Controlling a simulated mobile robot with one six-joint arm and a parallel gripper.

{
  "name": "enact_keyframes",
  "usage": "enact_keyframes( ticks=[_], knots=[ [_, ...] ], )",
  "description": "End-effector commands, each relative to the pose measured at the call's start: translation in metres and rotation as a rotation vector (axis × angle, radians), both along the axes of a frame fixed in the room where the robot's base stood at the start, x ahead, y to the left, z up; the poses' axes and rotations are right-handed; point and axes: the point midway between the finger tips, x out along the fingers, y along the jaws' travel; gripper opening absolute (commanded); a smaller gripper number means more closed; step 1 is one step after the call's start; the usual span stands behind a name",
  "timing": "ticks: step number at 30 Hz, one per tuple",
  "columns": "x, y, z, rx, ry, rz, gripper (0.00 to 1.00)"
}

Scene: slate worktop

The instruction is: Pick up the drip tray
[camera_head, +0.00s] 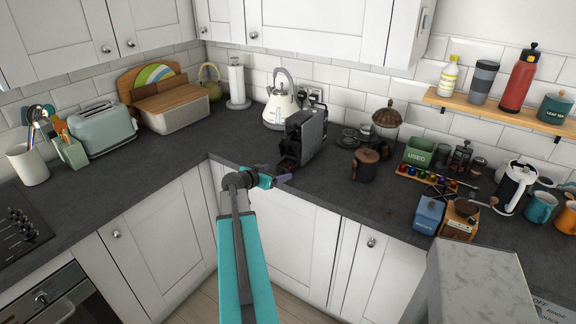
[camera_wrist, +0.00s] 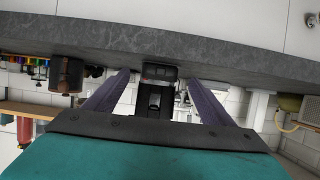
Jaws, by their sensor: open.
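The drip tray (camera_head: 287,164) is a small dark piece at the foot of the black coffee machine (camera_head: 308,135), on the counter near its front edge. In the wrist view, which is upside down, the drip tray (camera_wrist: 160,72) shows between my fingers, with the machine body (camera_wrist: 154,103) below it in the picture. My gripper (camera_head: 283,178) is at the counter's front edge, just in front of the tray. Its two purple fingers (camera_wrist: 158,77) are spread, with nothing held. How far the fingertips are from the tray is hard to tell.
A capsule rack (camera_head: 426,178) and blue box (camera_head: 429,214) are further right. The counter (camera_head: 228,135) left of the machine is clear.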

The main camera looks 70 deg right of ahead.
Motion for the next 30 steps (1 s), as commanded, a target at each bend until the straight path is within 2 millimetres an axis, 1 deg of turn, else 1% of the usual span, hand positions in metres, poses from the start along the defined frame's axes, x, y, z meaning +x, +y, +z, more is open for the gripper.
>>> enact_keyframes(
  ticks=[1, 7, 12, 30],
  knots=[
    [0.0, -0.006, 0.002, 0.0, 0.0, 0.0, 0.77],
    [-0.005, -0.022, -0.005, 0.0, 0.001, -0.001, 0.77],
    [-0.008, -0.032, -0.01, 0.0, -0.001, 0.0, 0.77],
    [-0.009, -0.033, -0.012, 0.0, 0.0, 0.001, 0.77]
  ],
)
